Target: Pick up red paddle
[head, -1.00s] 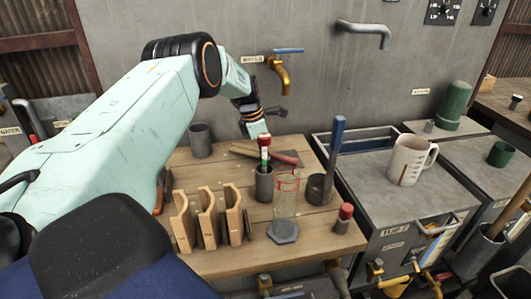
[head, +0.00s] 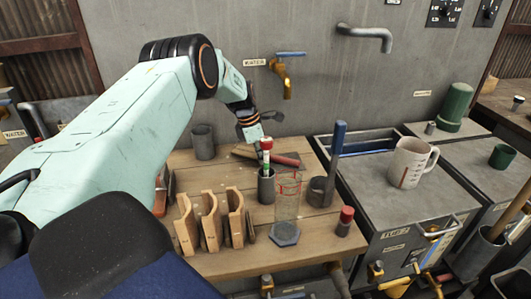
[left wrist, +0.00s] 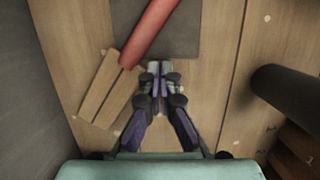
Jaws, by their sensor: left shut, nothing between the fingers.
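The red paddle (head: 287,160) lies near the back of the wooden bench in the head view, partly hidden by the tube standing in front. In the left wrist view, its red bar (left wrist: 150,30) runs from the top edge down to the left of the fingertips, over a dark square (left wrist: 195,30) and reaching a pale wooden piece (left wrist: 108,88). My left gripper (head: 255,143) is above the back of the bench. In the left wrist view my left gripper (left wrist: 158,68) is shut and empty, its tips just beside the red bar. My right gripper is not in view.
A tube with a red and white top (head: 266,148) stands in a grey cup (head: 266,187) close to the gripper. A grey cup (head: 203,142) is behind left.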

